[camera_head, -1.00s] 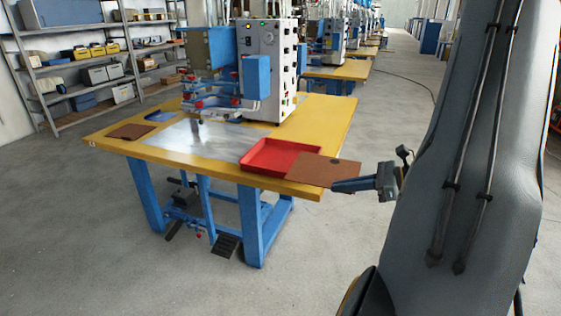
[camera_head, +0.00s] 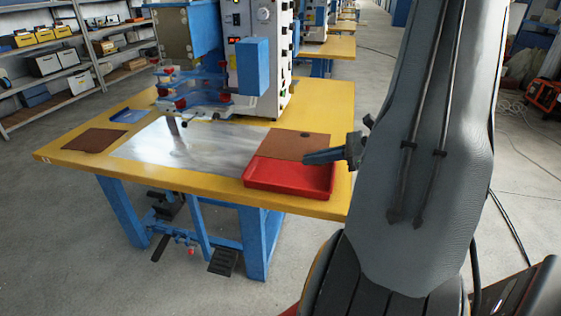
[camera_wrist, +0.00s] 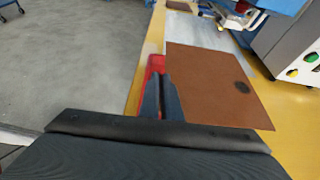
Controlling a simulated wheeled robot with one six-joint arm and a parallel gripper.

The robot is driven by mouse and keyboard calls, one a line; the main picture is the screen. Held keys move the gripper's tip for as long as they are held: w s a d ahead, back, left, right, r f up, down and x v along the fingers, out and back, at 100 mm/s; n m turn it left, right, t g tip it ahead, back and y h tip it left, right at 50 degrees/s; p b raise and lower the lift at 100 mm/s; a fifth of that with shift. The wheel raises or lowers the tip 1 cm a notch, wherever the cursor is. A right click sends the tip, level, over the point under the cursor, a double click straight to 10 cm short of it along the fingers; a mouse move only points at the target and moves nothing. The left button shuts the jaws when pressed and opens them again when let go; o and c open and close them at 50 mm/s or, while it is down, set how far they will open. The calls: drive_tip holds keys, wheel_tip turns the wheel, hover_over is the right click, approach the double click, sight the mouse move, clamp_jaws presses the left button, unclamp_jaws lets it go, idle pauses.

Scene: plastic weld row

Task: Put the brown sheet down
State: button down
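A brown sheet (camera_head: 287,145) with a dark spot near one corner is at the right of the yellow table, over the back part of the red tray (camera_head: 290,178). My gripper (camera_head: 306,158) is at the sheet's right side, its fingers close together on the sheet's edge. In the wrist view the sheet (camera_wrist: 212,85) spreads flat to the right of my fingers (camera_wrist: 161,80), and a strip of the red tray (camera_wrist: 155,63) shows behind them. Whether the sheet touches the tray or table is unclear. A second brown sheet (camera_head: 95,140) lies at the table's left.
The yellow table (camera_head: 140,180) carries a shiny metal plate (camera_head: 185,145), a small blue tray (camera_head: 129,116) and the welding machine (camera_head: 255,60) at the back. Shelves (camera_head: 60,60) stand behind at the left.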

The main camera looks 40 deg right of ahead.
drive_tip(key=f, duration=0.5)
drive_tip(key=shift+w+f, duration=0.15)
drive_tip(key=shift+w, duration=0.25)
drive_tip(key=shift+f+p, duration=0.45)
drive_tip(key=shift+f, duration=2)
drive_tip(key=c, duration=2.3)
unclamp_jaws()
